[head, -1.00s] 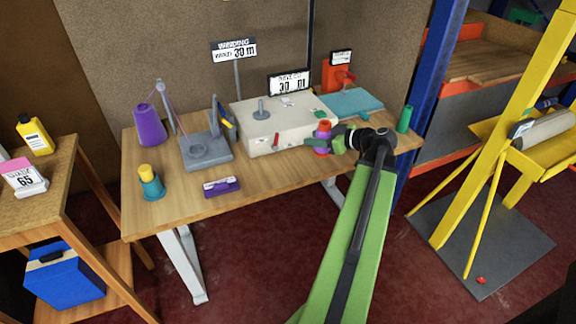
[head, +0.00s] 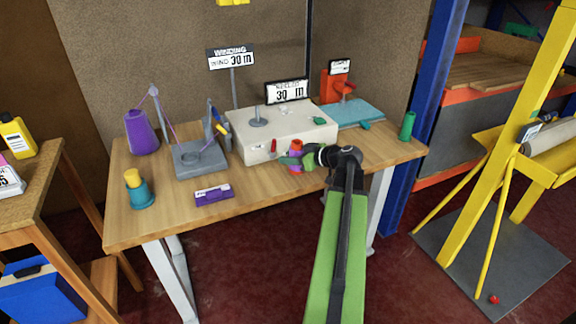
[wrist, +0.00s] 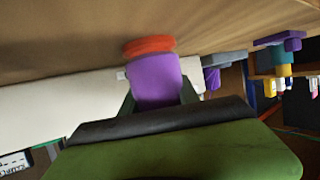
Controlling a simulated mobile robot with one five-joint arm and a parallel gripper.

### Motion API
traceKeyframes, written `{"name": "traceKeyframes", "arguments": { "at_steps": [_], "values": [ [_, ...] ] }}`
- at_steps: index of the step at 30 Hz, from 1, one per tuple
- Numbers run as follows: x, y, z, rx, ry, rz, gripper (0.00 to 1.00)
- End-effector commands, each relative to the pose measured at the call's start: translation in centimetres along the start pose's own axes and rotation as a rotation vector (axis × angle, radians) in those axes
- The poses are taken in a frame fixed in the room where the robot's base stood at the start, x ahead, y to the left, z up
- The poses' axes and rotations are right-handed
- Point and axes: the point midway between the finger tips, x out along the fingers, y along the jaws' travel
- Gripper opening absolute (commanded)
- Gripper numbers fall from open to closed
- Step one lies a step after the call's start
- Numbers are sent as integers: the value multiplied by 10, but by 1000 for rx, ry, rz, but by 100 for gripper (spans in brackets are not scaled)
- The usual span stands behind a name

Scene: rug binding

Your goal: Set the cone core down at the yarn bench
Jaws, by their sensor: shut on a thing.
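My gripper (head: 304,157) is shut on the cone core (head: 296,146), a small piece with orange-red ends and a purple middle. It is upright, in front of the cream winder box on the yarn bench (head: 250,205). In the wrist view the core (wrist: 155,82) sits between my fingers (wrist: 157,103), its orange-red end (wrist: 148,46) close to the wooden top. I cannot tell whether it touches the bench. A purple yarn cone (head: 141,134) stands at the bench's back left.
The cream box (head: 245,150) is just behind the core. A purple labelled block (head: 214,195), a teal and yellow spool (head: 138,192) and a grey stand (head: 200,160) are to the left. A green cone (head: 407,126) stands at the right end.

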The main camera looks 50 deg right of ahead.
Motion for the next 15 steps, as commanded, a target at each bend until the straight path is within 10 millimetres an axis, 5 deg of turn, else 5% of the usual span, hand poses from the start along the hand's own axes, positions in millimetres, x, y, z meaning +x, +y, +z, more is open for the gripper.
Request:
{"name": "traceKeyframes", "arguments": {
  "at_steps": [8, 9, 15],
  "values": [
    [0, 0, 2, 0, 0, 1, 0],
    [0, 0, 2, 0, 0, 1, 39],
    [0, 0, 1, 0, 0, 1, 59]
  ]
}}
